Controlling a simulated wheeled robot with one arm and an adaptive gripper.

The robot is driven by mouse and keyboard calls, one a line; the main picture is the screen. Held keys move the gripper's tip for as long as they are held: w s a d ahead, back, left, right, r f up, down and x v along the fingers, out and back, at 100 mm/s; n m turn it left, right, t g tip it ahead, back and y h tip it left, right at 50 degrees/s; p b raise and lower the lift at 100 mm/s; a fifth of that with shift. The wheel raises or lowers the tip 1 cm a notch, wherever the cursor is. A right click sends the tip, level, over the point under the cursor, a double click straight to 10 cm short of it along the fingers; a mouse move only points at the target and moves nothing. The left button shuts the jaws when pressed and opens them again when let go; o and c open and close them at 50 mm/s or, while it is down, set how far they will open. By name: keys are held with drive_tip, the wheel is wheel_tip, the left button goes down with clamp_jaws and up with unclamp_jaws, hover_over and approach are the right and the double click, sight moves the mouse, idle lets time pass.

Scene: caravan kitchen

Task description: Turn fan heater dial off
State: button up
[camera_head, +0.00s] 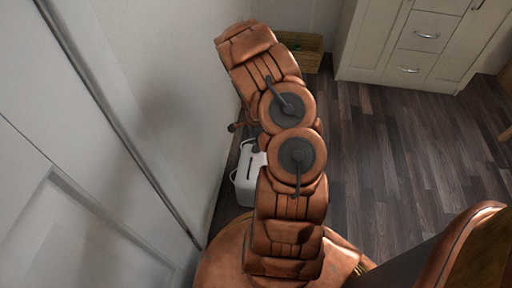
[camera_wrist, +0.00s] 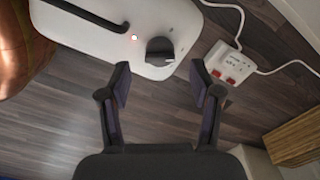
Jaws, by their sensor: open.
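The white fan heater (camera_head: 246,180) stands on the floor close to the wall, partly hidden behind my arm in the head view. In the wrist view the heater (camera_wrist: 105,25) shows its top, with a dark handle (camera_wrist: 85,14), a small lit reddish light (camera_wrist: 134,37) and a dark dial (camera_wrist: 159,50) near its edge. My gripper (camera_wrist: 159,75) is open and empty. Its two fingertips lie on either side of the dial in the picture, a little below it. I cannot tell the depth gap, and no contact shows. In the head view my gripper is hidden.
A white power strip (camera_wrist: 229,62) with red switches and white cables lies on the floor beside the heater. A wooden crate (camera_wrist: 296,138) is at the right; the head view shows a wooden box (camera_head: 301,62) at the back. White drawers (camera_head: 408,45) stand back right. Floor (camera_head: 400,150) right is clear.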

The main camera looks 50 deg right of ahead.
drive_tip(key=shift+f+b, duration=0.4)
drive_tip(key=shift+f, duration=1.5)
drive_tip(key=c, duration=1.2)
drive_tip(key=shift+o, duration=0.2)
